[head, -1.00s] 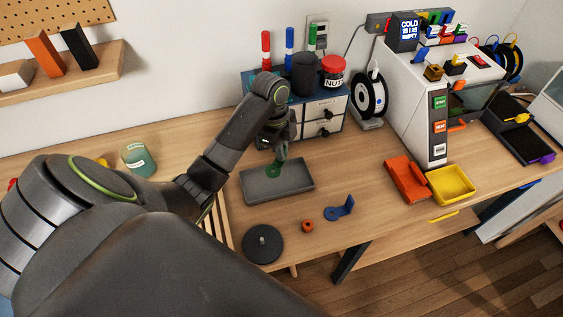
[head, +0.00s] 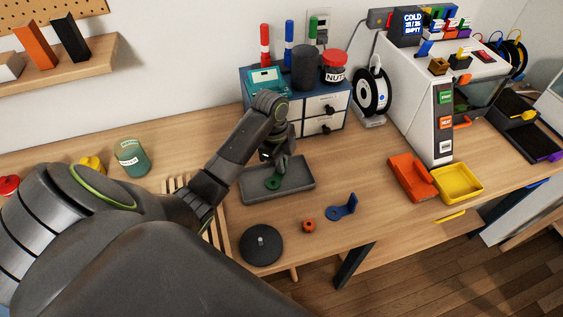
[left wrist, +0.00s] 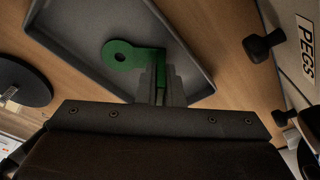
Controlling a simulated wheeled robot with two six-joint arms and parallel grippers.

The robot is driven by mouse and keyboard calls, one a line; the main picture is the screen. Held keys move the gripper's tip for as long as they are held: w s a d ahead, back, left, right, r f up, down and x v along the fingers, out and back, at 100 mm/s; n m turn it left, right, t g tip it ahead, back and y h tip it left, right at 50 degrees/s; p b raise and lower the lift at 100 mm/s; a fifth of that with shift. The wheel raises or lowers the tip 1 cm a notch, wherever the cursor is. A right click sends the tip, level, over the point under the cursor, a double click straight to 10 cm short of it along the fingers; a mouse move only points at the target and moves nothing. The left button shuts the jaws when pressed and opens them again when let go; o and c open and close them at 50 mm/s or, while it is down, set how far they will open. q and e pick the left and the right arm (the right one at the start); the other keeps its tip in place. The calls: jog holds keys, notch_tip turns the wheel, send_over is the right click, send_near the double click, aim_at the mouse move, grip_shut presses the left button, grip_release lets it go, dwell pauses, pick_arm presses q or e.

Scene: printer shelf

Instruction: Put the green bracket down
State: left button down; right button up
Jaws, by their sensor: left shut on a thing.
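The green bracket (head: 273,182) is at the grey tray (head: 299,197), low over or on its floor; I cannot tell if it touches. My left gripper (head: 284,168) reaches down over the tray from the left and is shut on the bracket. In the left wrist view the bracket (left wrist: 126,55) shows its flat round end with a hole, and its upright part is between the fingers (left wrist: 163,88). The tray (left wrist: 75,61) lies below it. My right gripper is not in view.
A black disc (head: 261,245), an orange nut (head: 309,226) and a blue bracket (head: 342,209) lie in front of the tray. A drawer cabinet (head: 322,116) stands behind it. Orange (head: 408,181) and yellow bins (head: 458,190) are to the right.

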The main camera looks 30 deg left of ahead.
pick_arm(q)
jog(key=c, duration=1.6)
grip_release()
jog(key=shift+f, duration=0.1)
jog(key=shift+o, duration=0.2)
jog(key=shift+r, duration=0.3)
jog(key=r, duration=0.3)
jog(key=shift+a, duration=0.25)
jog(key=r+p, duration=0.4)
jog(key=a+r+p, duration=0.1)
jog(key=r+p, duration=0.1)
jog(key=shift+r+p, duration=0.35)
jog(key=shift+a+r+p, duration=0.1)
jog(key=shift+r+p, duration=0.75)
jog(key=shift+r, duration=0.1)
